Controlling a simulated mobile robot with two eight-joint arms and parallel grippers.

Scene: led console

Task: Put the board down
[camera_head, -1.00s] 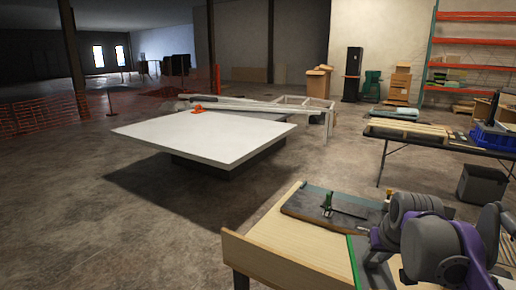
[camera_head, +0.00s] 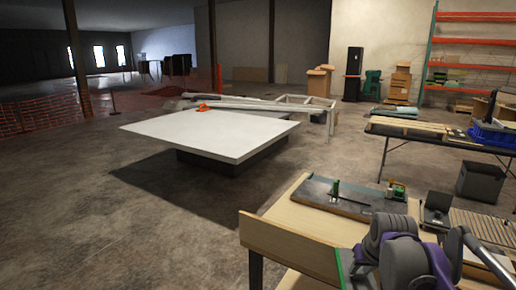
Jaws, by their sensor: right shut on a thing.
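My right arm comes in at the bottom right, grey and purple. Its gripper (camera_head: 360,262) is over the near part of the pale wooden workbench (camera_head: 305,221); the fingertips are mostly hidden behind the wrist. A thin green strip (camera_head: 341,268) beside the gripper looks like the edge of the board, seen nearly edge-on and shut in the jaws. Most of the board is hidden, and I cannot tell whether it touches the bench. A dark slab (camera_head: 312,191) with a small upright green-and-black part lies at the bench's back edge. My left gripper is not in view.
A raised wooden lip (camera_head: 290,247) runs along the bench's left side. A small green piece (camera_head: 397,191) is at the slab's right end, near a dark device (camera_head: 436,210) and a slatted panel (camera_head: 487,229). A large white table (camera_head: 205,135) stands beyond open floor.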

